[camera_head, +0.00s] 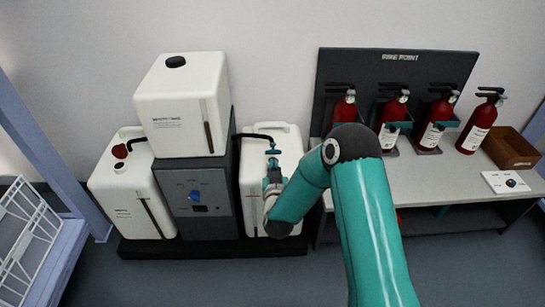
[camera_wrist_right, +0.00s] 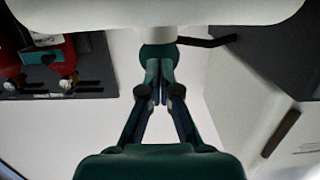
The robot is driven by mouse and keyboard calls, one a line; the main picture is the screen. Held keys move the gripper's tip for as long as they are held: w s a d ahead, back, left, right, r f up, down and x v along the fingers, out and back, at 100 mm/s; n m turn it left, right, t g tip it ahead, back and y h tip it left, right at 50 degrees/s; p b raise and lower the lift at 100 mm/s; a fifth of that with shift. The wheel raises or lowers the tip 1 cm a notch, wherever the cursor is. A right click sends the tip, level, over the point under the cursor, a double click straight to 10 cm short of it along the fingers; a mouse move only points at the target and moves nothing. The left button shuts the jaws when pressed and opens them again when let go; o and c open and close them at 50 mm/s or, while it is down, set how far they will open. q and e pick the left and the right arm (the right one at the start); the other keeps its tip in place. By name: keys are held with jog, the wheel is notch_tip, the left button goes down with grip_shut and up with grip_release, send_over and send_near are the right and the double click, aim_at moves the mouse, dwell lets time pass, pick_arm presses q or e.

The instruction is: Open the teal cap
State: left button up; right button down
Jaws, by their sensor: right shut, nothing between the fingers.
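The teal cap (camera_head: 272,151) is on top of the right white container (camera_head: 287,150). It also shows in the right wrist view, as a dark teal round piece (camera_wrist_right: 158,52) against the white container. My right gripper (camera_head: 274,168) is just in front of the cap, at the container's top. In the right wrist view its fingers (camera_wrist_right: 161,80) are together with nothing between them, their tips in line with the cap. I cannot tell whether the tips touch it. The gripper and forearm hide part of the container's front. My left gripper is in neither view.
A black hose (camera_head: 246,136) runs to the right container beside the cap. A grey unit (camera_head: 205,212) with a white container (camera_head: 180,110) on top stands to the left. Another white container (camera_head: 127,195) has a red cap (camera_head: 120,151). A bench (camera_head: 420,172) with several extinguishers is right.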

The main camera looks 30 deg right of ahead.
aim_at(273, 153)
jog(key=shift+r+b+x, duration=0.2)
jog(key=shift+b+x, duration=0.1)
jog(key=shift+x, duration=1)
jog(key=shift+r+b+x, duration=0.2)
jog(key=shift+b+x, duration=0.1)
jog(key=shift+x, duration=1)
jog(key=f+b+v, duration=0.2)
jog(key=v, duration=0.9)
jog(key=shift+s+a+r+b, duration=0.2)
jog(key=shift+s+a+b, duration=0.15)
jog(key=shift+s, duration=0.1)
jog(key=shift+d, duration=0.1)
